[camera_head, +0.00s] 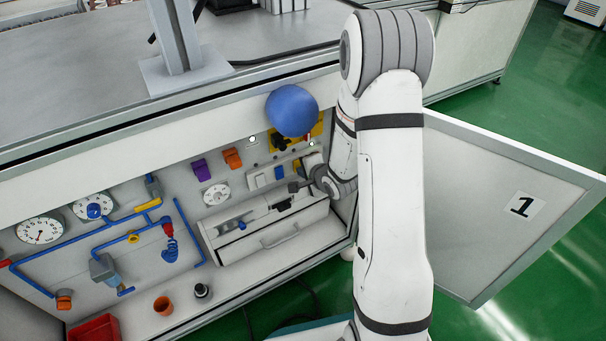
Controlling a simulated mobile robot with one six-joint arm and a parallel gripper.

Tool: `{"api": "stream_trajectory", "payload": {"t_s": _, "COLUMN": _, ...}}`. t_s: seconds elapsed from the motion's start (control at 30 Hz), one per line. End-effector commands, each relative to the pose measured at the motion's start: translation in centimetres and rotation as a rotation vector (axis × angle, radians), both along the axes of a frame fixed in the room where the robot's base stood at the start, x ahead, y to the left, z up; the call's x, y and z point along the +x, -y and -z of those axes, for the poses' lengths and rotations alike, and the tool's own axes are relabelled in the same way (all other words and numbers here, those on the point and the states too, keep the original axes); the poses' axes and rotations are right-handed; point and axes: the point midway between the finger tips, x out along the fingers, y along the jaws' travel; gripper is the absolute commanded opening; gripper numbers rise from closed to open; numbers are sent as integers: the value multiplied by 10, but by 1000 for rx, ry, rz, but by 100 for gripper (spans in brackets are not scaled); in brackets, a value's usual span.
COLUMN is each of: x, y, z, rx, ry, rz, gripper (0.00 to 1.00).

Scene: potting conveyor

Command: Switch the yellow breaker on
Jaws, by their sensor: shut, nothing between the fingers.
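My gripper (293,187) is shut and empty inside the open cabinet, close to the row of breakers (268,177) on its back panel. In this row a white breaker and a blue breaker (279,172) show left of the gripper. I cannot clearly make out the yellow breaker; the right end of the row is small and partly covered by my wrist. Whether the gripper touches the panel cannot be told.
A white box with a handle (280,237) sits below the gripper. Blue pipes (184,232) and gauges (40,230) are on the left. A purple block (201,170) and an orange block (233,158) are on the panel. The open door (500,240) stands right of my arm.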

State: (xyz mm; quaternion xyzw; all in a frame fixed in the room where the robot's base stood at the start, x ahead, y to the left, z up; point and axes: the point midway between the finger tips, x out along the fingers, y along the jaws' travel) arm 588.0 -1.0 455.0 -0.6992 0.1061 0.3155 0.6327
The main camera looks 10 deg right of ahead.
Motion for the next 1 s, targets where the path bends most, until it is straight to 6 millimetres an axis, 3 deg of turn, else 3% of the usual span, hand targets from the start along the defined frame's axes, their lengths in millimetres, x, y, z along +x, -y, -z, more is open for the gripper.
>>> {"api": "stream_trajectory", "payload": {"t_s": 0.6, "x": 2, "y": -1, "z": 1, "rx": 0, "ry": 0, "rz": -1, "gripper": 0}}
{"api": "stream_trajectory", "payload": {"t_s": 1.0, "x": 3, "y": -2, "z": -16, "rx": 1, "ry": 1, "rz": -2, "gripper": 0}}
